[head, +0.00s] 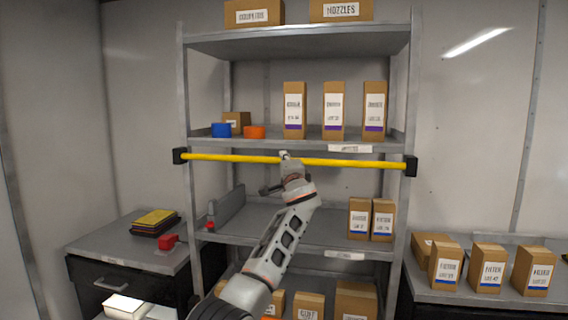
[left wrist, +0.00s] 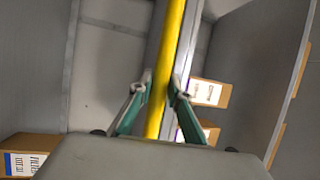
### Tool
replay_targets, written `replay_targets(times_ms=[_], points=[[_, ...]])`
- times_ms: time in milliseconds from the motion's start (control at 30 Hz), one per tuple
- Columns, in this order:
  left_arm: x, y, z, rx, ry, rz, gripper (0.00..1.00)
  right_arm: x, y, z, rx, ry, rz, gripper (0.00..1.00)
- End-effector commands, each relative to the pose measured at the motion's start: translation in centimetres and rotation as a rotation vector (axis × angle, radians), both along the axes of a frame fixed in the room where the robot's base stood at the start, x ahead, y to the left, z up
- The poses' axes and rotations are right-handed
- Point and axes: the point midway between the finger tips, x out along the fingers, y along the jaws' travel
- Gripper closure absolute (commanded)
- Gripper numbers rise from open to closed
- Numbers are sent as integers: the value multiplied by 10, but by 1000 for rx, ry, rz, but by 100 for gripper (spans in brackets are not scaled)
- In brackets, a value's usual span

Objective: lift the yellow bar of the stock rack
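The yellow bar (head: 355,163) runs across the front of the grey stock rack (head: 300,45), just below the shelf with the tall boxes. Its ends sit at black brackets, left (head: 179,156) and right (head: 410,166), on the rack's posts. My left gripper (head: 287,156) is at the middle of the bar. In the left wrist view the bar (left wrist: 171,45) passes between the two fingers of my left gripper (left wrist: 161,88), which are closed in close against both its sides. The fingertips are small and partly hidden in the head view. My right gripper is not in view.
Tall boxes (head: 333,110), a blue ring (head: 221,130) and an orange ring (head: 255,132) stand on the shelf just above the bar. Two boxes (head: 358,218) stand on the shelf below. A drawer cabinet (head: 110,282) is at left; a counter with boxes (head: 488,268) is at right.

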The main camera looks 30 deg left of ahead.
Motion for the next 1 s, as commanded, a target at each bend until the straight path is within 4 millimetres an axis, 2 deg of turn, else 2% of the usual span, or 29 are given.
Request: replay_targets(times_ms=[533,667,1000], points=[[-5,-5,-3,0,1,-1,67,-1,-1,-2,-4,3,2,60],[-16,-14,-6,-2,0,-2,67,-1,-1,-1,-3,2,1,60],[-60,-46,-15,-2,0,-2,67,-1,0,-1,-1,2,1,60]])
